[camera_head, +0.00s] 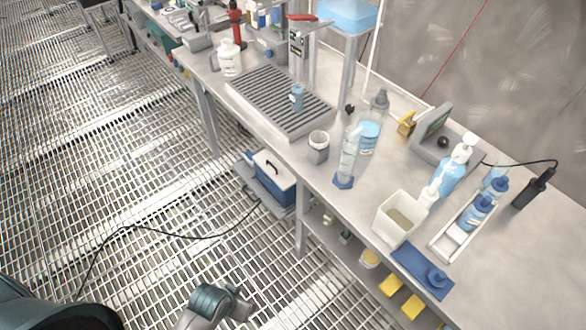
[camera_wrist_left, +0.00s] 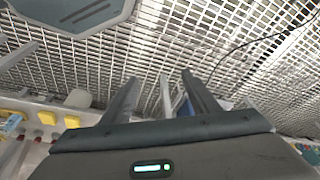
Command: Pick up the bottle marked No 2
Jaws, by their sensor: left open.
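Two small bottles with blue caps and blue contents stand in a white rack (camera_head: 448,240) on the right part of the bench: a nearer bottle (camera_head: 477,213) and a farther bottle (camera_head: 495,184). Their markings are too small to read, so I cannot tell which is No 2. My left gripper (camera_wrist_left: 160,77) shows in the left wrist view, its two dark fingers apart with nothing between them. It is away from the bottles, over the grated floor. My right gripper is not in view.
The grated floor (camera_head: 150,220) beside the bench is open.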

